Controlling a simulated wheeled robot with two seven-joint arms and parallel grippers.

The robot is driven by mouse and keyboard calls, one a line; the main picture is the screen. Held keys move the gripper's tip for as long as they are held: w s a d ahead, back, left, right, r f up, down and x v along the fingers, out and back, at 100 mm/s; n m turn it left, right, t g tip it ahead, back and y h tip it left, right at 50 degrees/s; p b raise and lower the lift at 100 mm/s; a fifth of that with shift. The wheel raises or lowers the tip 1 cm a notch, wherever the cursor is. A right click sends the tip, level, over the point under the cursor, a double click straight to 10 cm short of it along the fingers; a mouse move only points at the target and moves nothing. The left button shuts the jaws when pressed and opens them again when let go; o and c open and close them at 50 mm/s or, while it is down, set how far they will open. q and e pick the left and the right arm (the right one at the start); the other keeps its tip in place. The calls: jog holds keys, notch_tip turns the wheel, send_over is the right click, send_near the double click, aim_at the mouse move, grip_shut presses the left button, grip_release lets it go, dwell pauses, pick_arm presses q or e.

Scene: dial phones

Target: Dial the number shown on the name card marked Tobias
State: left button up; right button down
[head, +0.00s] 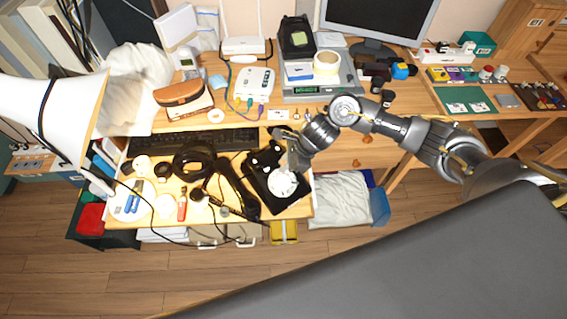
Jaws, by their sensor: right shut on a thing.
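A black dial phone (264,163) with a round white dial (283,186) stands at the right end of the pulled-out lower shelf. My right gripper (291,168) reaches down from the upper right to the dial's upper edge. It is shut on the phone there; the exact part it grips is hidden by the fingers. A small pale card (278,114) lies on the desk behind the phone; I cannot read any name or number on it. My left gripper is out of view.
A black keyboard (195,140) lies behind the shelf items. Coiled black cable (194,160), a red-handled tool (182,207) and a white plate (128,203) crowd the shelf's left. A white lamp shade (55,105) stands at far left. A scale (318,88) and a monitor (375,18) stand behind.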

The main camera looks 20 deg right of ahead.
jog(key=shift+d+f, duration=0.1)
jog(key=shift+s+d+f+b, duration=0.1)
jog(key=shift+s+d+b, duration=0.05)
jog(key=shift+d+b, duration=0.25)
jog(key=shift+d, duration=0.1)
jog(key=shift+s+d+f+b, duration=0.2)
jog(key=shift+s+d+b, duration=0.25)
jog(key=shift+b, duration=0.05)
dwell(0.4)
jog(key=shift+s+d+f+b, duration=0.2)
jog(key=shift+s+b, duration=0.2)
jog(key=shift+s, duration=0.1)
